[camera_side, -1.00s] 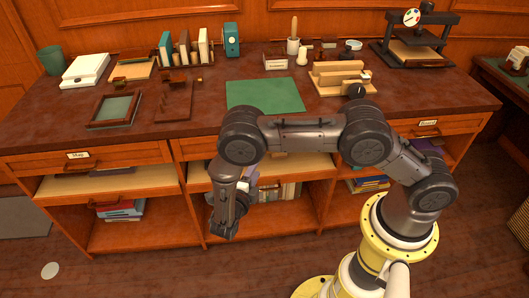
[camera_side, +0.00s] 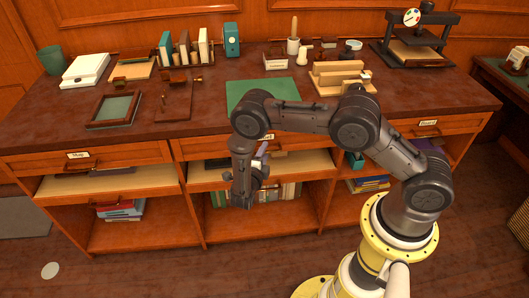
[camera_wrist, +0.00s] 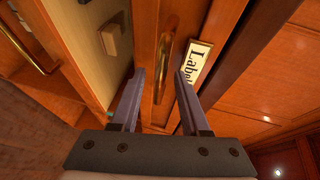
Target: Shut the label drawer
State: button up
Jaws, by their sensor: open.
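The label drawer's wooden front (camera_wrist: 151,45) is close ahead of my gripper (camera_wrist: 160,75) in the wrist view. Its brass handle (camera_wrist: 164,62) lies in line with the gap between my two open fingers; I cannot tell whether they touch it. A plate reading "Label" (camera_wrist: 194,66) is to the right of the handle, partly behind the right finger. A pale surface (camera_wrist: 85,35) with a small wooden block (camera_wrist: 115,36) shows left of the front, and the drawer looks pulled out. In the side view, my gripper (camera_side: 258,183) is at the middle bay, where my arm hides part of the drawer.
The desk top (camera_side: 210,140) above holds a green mat (camera_side: 255,93), a wooden frame (camera_side: 115,108) and a black press (camera_side: 415,50). A Map drawer (camera_side: 130,156) is at the left. Books (camera_side: 290,190) stand on the shelf below.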

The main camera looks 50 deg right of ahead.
jog(key=shift+w+d, duration=0.15)
jog(key=shift+d, duration=0.3)
jog(key=c, duration=0.7)
grip_shut()
jog(key=shift+a, duration=0.1)
dwell(0.4)
